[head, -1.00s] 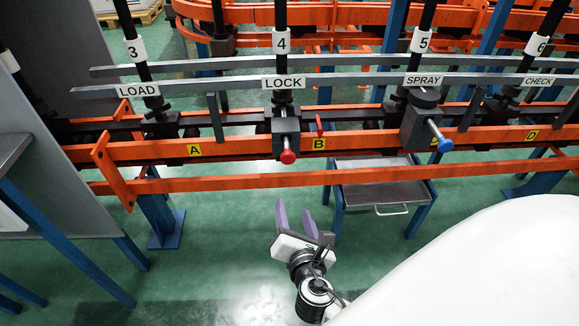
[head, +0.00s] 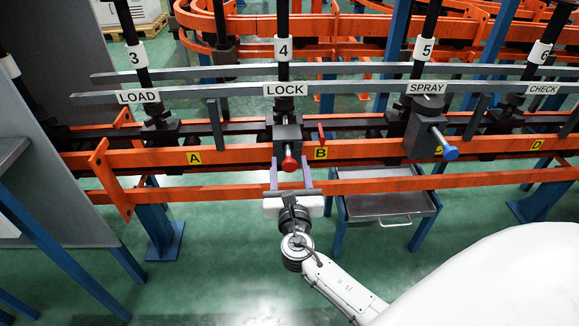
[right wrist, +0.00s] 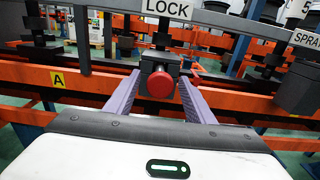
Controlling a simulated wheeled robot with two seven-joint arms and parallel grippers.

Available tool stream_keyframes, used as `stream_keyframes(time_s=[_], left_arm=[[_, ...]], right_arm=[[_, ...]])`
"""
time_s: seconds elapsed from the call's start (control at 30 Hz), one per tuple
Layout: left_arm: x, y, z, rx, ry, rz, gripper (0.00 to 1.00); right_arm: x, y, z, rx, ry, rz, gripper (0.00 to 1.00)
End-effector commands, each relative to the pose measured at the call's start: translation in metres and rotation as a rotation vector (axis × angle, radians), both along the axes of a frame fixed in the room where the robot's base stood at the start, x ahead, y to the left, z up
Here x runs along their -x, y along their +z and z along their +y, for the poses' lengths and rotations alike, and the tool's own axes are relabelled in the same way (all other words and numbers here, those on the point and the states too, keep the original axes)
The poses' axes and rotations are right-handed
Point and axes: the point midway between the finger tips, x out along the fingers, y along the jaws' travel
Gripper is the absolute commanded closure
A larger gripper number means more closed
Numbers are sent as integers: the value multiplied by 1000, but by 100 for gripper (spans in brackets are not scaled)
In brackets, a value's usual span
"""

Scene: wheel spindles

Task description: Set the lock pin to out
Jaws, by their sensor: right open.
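The lock pin has a red knob (head: 289,164) and sticks out of a dark block (head: 287,133) below the LOCK sign (head: 285,90) at spindle 4. The red knob also shows in the right wrist view (right wrist: 160,86). My right gripper (head: 290,168) is open, its two purple fingers on either side of the knob. In the right wrist view the fingers (right wrist: 158,88) straddle the knob with gaps on both sides; contact is not visible. My left gripper is not in view.
A blue-knobbed pin (head: 450,152) sits at the SPRAY station to the right. An orange lower rail (head: 400,185) runs close to my right gripper. A grey tray on a blue stand (head: 385,207) is below right. Green floor in front is open.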

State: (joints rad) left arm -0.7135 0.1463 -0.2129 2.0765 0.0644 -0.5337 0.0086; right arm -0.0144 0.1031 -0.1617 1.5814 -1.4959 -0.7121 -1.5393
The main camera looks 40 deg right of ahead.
Motion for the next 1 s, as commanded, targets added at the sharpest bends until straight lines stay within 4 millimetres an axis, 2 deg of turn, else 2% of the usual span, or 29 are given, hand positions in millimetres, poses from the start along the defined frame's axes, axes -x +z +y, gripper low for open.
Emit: stream_keyframes(time_s=[0.33, 0.63, 0.8, 1.0], left_arm=[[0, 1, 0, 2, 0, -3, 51], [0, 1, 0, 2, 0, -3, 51], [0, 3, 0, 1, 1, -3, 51], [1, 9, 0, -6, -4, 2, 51]], right_arm=[[-4, 0, -3, -1, 0, 1, 51], [-4, 0, -3, -1, 0, 1, 100], [0, 0, 0, 0, 1, 2, 100], [23, 1, 14, 0, 1, 4, 100]])
